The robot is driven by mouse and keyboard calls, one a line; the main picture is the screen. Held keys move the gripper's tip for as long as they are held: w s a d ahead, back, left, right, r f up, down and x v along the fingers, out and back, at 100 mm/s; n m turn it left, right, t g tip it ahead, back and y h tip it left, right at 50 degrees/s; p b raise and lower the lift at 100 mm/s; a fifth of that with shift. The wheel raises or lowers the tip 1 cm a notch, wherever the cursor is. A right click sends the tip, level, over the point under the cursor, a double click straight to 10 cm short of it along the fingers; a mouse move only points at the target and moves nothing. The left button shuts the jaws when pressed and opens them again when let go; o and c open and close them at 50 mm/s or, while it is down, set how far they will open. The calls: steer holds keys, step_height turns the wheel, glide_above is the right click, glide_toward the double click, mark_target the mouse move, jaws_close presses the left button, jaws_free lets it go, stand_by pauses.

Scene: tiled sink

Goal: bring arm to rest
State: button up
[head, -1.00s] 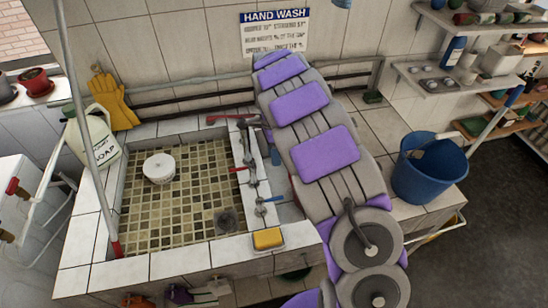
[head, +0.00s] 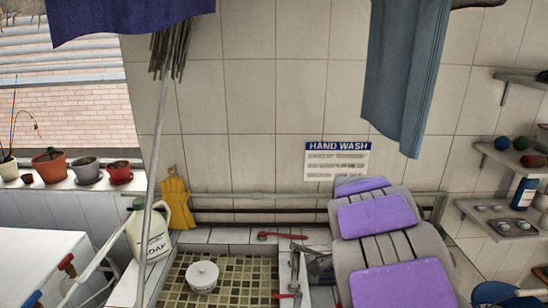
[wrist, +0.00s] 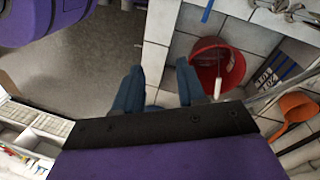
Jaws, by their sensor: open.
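My arm, grey with purple pads, rises at the lower right of the head view in front of the tiled sink. My gripper (wrist: 158,76) shows in the wrist view as two blue fingers, apart, with nothing between them. The fingers point down toward the pale tiles and grey floor. In the head view my arm's links hide most of the gripper.
The sink basin (head: 236,272) holds a white tub (head: 202,277). A blue bucket (head: 500,294) and shelves are right. In the wrist view, a red bucket (wrist: 208,72) and orange scoop (wrist: 295,106) lie right of the fingers.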

steer(key=s+a+n, duration=0.2)
steer(key=s+n, duration=0.4)
steer(key=s, duration=0.8)
steer(key=s+a+r+n+b, duration=0.1)
steer(key=s+n, duration=0.6)
steer(key=s, duration=0.7)
steer(key=shift+s+a+n+y, duration=0.25)
steer(key=shift+a+n+y, duration=0.05)
steer(key=shift+a, duration=0.05)
